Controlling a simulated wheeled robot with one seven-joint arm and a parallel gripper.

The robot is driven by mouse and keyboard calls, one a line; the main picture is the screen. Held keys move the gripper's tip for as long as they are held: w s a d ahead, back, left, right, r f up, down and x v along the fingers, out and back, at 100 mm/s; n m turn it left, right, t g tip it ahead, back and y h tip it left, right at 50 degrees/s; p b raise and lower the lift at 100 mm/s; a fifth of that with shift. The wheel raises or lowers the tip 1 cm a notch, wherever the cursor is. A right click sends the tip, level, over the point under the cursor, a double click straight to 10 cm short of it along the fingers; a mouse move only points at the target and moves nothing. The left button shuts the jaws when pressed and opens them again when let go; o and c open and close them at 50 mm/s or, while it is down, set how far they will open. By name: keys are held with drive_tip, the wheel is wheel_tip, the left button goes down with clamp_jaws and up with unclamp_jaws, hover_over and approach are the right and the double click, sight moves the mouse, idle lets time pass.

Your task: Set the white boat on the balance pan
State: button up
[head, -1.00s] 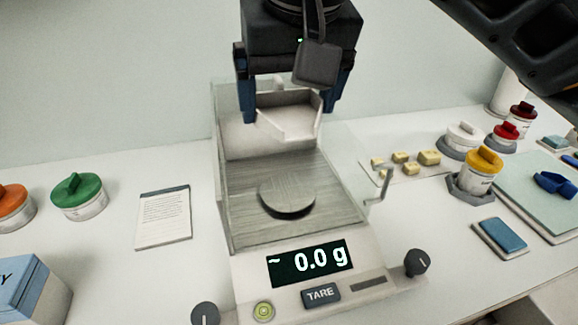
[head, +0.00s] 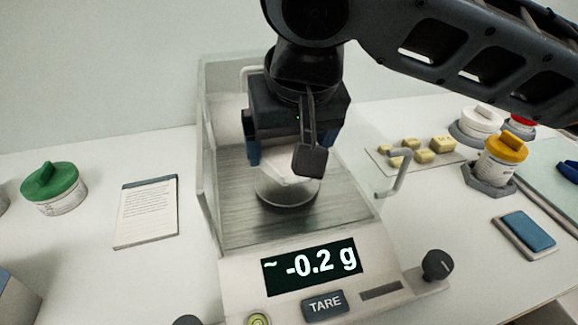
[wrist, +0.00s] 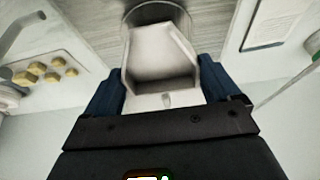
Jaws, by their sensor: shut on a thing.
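The white boat (wrist: 160,62) is an angular, open tray between the blue fingers of my gripper (wrist: 160,88) in the wrist view. My gripper (head: 288,160) is shut on it, inside the balance's draft shield. In the head view the white boat (head: 282,174) shows only partly below my gripper, over the round balance pan (head: 286,200). I cannot tell whether the boat touches the pan. The pan's rim also shows beyond the boat in the wrist view (wrist: 186,14). The balance display (head: 310,265) reads about -0.2 g.
Clear shield walls (head: 207,150) stand close around my gripper, with a handle (head: 397,172) at the right. A notepad (head: 147,212) and green-lidded jar (head: 53,188) lie left. Yellow blocks (head: 422,156), a yellow-lidded jar (head: 501,160) and a blue pad (head: 528,232) lie right.

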sight(289, 170)
drive_tip(key=shift+f, duration=2.1)
drive_tip(key=shift+f, duration=0.2)
drive_tip(key=o, duration=0.8)
drive_tip(key=shift+r, duration=0.15)
drive_tip(key=v, duration=1.2)
drive_tip(key=shift+s+r, duration=0.1)
